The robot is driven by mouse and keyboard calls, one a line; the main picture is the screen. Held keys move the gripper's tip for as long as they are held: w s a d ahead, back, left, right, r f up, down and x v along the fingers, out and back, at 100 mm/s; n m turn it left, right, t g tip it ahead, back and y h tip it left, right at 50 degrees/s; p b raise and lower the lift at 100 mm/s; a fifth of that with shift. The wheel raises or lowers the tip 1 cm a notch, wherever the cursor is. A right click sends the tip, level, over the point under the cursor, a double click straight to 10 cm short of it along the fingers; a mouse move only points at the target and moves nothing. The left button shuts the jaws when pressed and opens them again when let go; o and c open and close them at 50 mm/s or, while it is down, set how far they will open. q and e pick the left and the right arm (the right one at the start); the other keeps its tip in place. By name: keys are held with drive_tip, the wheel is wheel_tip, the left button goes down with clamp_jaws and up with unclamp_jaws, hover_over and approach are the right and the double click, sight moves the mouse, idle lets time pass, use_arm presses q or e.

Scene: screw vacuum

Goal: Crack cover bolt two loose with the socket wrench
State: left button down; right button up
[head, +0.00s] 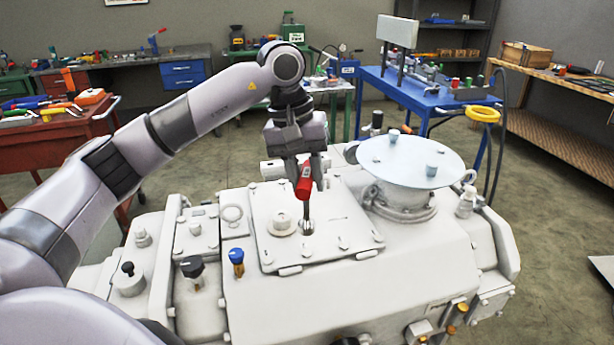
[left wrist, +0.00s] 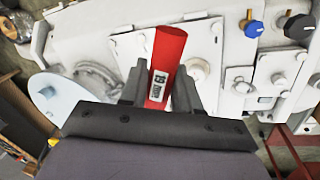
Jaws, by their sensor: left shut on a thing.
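The socket wrench has a red handle (head: 304,184) and a metal shaft (head: 307,210). My left gripper (head: 303,172) is shut on the red handle, above the square cover plate (head: 343,212) of the white machine. The wrench's lower end reaches down to the plate beside a round white cap (head: 282,223); whether it sits on a bolt cannot be told. Several small bolts ring the plate, one at its front edge (head: 299,252). In the left wrist view the red handle (left wrist: 166,68) with a "19" label lies between both fingers. My right gripper is not in view.
A round pale disc (head: 410,160) on a flanged port stands right of the plate. Blue (head: 236,257) and black (head: 193,268) knobs rise at the front left. A red tool cart (head: 60,140) and a blue bench (head: 425,95) stand behind.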

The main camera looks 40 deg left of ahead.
sight(305, 223)
use_arm(q)
drive_tip(key=shift+f, duration=0.1)
drive_tip(key=shift+f+b, duration=2.1)
drive_tip(key=shift+f, duration=0.6)
drive_tip(key=shift+f+b, duration=0.45)
drive_tip(key=shift+f, duration=0.2)
drive_tip(key=shift+a+r+n+t+y, duration=0.1)
drive_tip(key=shift+n+t+y, duration=0.15)
drive_tip(key=shift+n, duration=1.4)
drive_tip(key=shift+n+t+y, duration=0.25)
drive_tip(key=shift+n, duration=1.4)
drive_tip(key=shift+s+n+y, duration=0.15)
drive_tip(key=shift+n+y, duration=0.35)
drive_tip(key=shift+n, duration=2.7)
drive_tip(key=shift+r+p, duration=1.15)
drive_tip(key=shift+r, duration=0.4)
